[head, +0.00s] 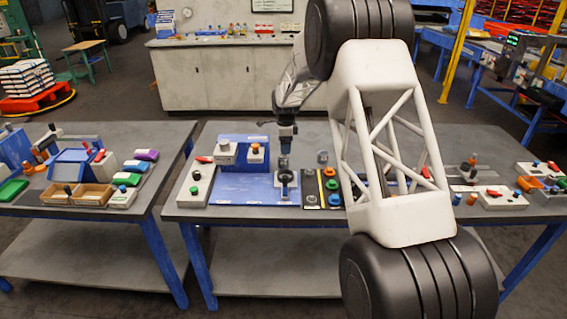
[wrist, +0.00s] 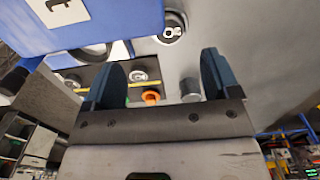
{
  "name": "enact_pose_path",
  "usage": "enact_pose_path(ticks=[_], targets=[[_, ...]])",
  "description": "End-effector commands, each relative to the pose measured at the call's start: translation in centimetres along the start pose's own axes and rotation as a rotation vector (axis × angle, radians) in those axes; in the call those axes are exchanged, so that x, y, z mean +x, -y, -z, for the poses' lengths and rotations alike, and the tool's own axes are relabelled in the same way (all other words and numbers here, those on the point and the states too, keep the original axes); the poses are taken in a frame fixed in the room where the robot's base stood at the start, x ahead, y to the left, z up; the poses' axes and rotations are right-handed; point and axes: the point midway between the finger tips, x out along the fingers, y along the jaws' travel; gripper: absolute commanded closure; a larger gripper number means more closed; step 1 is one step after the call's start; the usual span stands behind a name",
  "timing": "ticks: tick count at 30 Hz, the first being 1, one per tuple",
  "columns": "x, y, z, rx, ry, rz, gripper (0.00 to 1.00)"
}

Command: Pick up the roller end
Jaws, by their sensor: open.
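No part is plainly marked as the roller end. A small grey cylinder (head: 322,157) stands upright on the table behind the black tray. A similar grey cylinder shows in the wrist view (wrist: 190,91), near the right finger and not held. A dark ring-shaped part (head: 286,177) is on the blue board (head: 235,190), below my gripper (head: 285,163). I cannot tell which of these is the roller end. In the wrist view my gripper (wrist: 161,75) is open, with nothing clamped between its two dark blue fingers.
A black tray (head: 321,189) with a yellow stripe holds round parts, including an orange one (wrist: 151,97). A blue stand (head: 243,155) and a white control box (head: 197,185) are to the left. My white arm hides part of the table on the right.

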Motion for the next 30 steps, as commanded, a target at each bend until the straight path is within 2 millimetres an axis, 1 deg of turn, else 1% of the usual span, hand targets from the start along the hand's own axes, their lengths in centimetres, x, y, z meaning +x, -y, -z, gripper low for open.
enact_pose_path(ticks=[1,3,6,17,20,27,30], targets=[[0.6,0.5,-0.3,0.011,0.0,-0.002,0.18],[1.1,0.8,-0.5,0.024,0.0,-0.003,0.18],[1.5,1.1,-0.6,0.034,-0.001,-0.004,0.18],[1.7,1.1,-0.7,0.036,-0.001,-0.005,0.18],[2.1,1.1,-0.6,0.036,-0.001,-0.006,0.18],[3.9,1.1,-0.7,0.036,-0.001,-0.005,0.18],[4.2,1.1,-0.7,0.036,-0.001,-0.004,0.18]])
